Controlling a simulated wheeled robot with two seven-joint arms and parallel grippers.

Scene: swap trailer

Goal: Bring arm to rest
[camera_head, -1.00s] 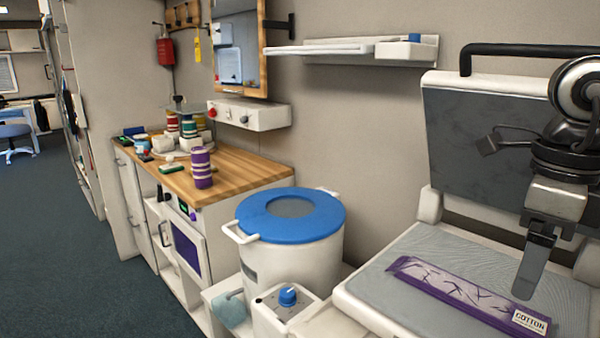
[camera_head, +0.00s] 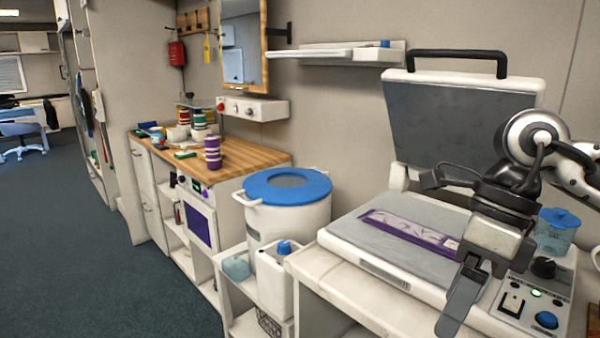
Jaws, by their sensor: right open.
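My right arm comes in from the right edge. Its gripper (camera_head: 462,298) points down in front of the heat press and is open and empty, its fingers overlapping in this view. A purple patterned cloth strip (camera_head: 405,230) lies flat on the grey lower plate of the open press (camera_head: 350,238). The gripper is apart from the strip, nearer the camera, and covers its right end. My left gripper is not in view.
The raised press lid (camera_head: 450,125) stands behind the arm. A control panel with a blue knob (camera_head: 546,320) is at lower right, by a blue-lidded container (camera_head: 557,230). A white bucket with a blue lid (camera_head: 287,190) stands left of the press. Open floor (camera_head: 80,260) lies at left.

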